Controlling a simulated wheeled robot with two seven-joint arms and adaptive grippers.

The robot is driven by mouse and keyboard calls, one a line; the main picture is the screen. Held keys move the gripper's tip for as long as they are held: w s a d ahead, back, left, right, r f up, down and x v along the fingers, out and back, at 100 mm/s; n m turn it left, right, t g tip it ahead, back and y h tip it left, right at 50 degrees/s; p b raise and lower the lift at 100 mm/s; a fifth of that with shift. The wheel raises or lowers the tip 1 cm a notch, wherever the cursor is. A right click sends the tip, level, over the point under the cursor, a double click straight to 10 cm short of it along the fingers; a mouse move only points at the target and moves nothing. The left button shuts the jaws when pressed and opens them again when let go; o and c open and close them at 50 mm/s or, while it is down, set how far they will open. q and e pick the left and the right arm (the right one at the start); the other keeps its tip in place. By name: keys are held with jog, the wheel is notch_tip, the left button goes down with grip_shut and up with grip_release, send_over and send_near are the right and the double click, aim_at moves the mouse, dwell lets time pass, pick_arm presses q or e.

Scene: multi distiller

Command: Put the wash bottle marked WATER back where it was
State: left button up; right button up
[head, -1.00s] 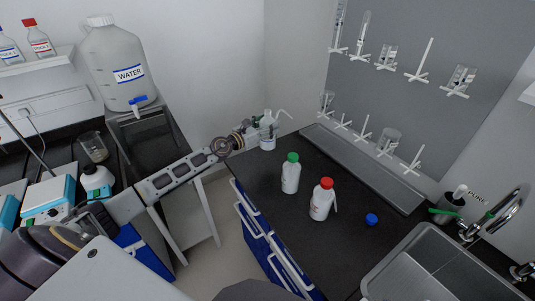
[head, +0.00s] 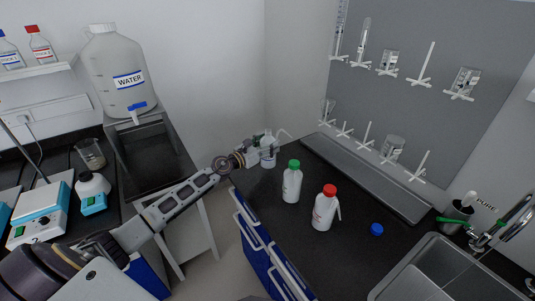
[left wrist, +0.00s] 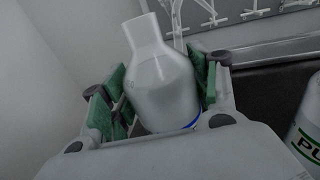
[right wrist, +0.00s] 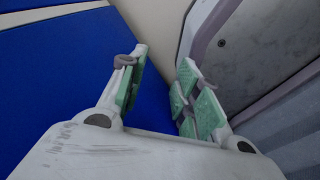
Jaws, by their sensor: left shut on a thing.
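The white wash bottle (head: 268,153) is in my left gripper (head: 252,155), at the far left corner of the black counter (head: 330,262). In the left wrist view the bottle (left wrist: 163,88) stands nearly upright between the green pads of the left gripper (left wrist: 160,90). Its neck shows no cap there, and only a blue edge of its label is visible. I cannot tell whether its base touches the counter. A blue cap (head: 377,229) lies on the counter. My right gripper (right wrist: 162,75) is open and empty, beside a blue surface.
A green-capped bottle (head: 292,182) and a red-capped bottle (head: 325,208) stand on the counter. A sink (head: 425,270) is at the right, and a peg board (head: 415,100) is behind. A large WATER carboy (head: 120,75) stands at the left.

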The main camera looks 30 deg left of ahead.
aim_at(269, 163)
pick_arm(q)
jog(key=shift+r, duration=0.1)
pick_arm(e)
jog(key=shift+s+a, duration=0.1)
jog(key=shift+s, duration=0.05)
pick_arm(q)
jog(key=shift+f, duration=0.2)
jog(key=shift+f+b, duration=0.5)
jog(key=shift+f, duration=0.1)
jog(key=shift+f+b, duration=0.35)
jog(key=shift+f, duration=0.45)
jog(key=shift+a+f, duration=0.1)
jog(key=shift+f, duration=0.35)
pick_arm(e)
jog(key=shift+s+a+f, duration=0.3)
jog(key=shift+s+f, duration=0.1)
jog(key=shift+f, duration=0.2)
jog(key=shift+s+a+f, duration=0.3)
jog(key=shift+s+f, duration=0.05)
jog(key=shift+f, duration=0.2)
pick_arm(q)
jog(key=shift+f+b, duration=0.15)
jog(key=shift+b, duration=0.15)
pick_arm(e)
jog(key=shift+f, duration=0.1)
pick_arm(q)
jog(key=o, duration=1.5)
jog(key=shift+f, duration=0.1)
jog(key=shift+o, duration=0.2)
